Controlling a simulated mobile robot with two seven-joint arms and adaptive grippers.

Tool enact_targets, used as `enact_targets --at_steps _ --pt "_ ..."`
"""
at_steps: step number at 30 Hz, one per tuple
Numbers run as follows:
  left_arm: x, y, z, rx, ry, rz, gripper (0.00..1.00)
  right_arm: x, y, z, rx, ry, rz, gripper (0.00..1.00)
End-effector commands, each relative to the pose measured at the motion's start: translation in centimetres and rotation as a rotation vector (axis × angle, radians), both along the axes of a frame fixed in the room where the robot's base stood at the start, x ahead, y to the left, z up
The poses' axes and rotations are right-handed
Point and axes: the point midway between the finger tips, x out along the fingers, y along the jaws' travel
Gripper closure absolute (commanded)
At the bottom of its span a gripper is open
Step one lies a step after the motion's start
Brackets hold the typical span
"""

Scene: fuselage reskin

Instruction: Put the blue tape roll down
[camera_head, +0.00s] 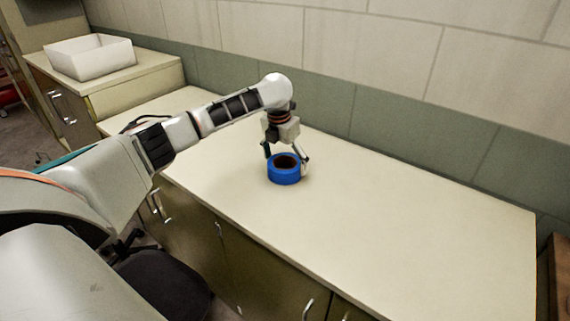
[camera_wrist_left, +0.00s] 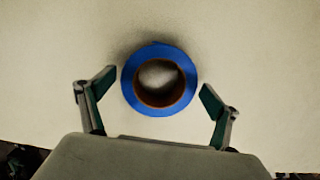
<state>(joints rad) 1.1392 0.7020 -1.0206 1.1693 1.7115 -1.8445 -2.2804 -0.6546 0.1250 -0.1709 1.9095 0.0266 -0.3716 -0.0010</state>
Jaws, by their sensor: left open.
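The blue tape roll (camera_head: 284,175) lies flat on the cream countertop (camera_head: 400,230), with its brown core facing up. In the left wrist view the blue tape roll (camera_wrist_left: 160,109) sits between the open fingers, with a gap on each side. My left gripper (camera_head: 286,156) points down over the roll, its fingers on either side of it. It also shows in the left wrist view (camera_wrist_left: 158,94), open and holding nothing. My right gripper is not in either view.
A white open bin (camera_head: 92,58) stands on the higher cabinet at the back left. A tiled wall (camera_head: 400,110) runs behind the counter. A dark chair seat (camera_head: 160,285) is below the front edge. The counter to the right is clear.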

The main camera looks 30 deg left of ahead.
Motion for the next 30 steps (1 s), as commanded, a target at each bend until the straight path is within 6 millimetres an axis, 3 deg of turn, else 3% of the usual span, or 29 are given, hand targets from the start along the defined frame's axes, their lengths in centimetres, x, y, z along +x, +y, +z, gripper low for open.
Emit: enact_targets --at_steps 9,16,21,30 --pt "-0.8 0.1 6.2 0.001 -0.005 -0.003 0.1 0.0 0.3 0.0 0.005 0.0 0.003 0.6" --pt "-1.4 0.2 9.9 0.001 -0.003 -0.002 0.1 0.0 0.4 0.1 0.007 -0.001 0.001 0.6" --pt "-1.7 0.2 11.1 0.0 -0.001 -0.001 0.1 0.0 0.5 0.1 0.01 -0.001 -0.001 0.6" --pt "-1.7 0.2 11.3 0.001 0.0 -0.001 0.1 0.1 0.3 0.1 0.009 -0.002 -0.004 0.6"
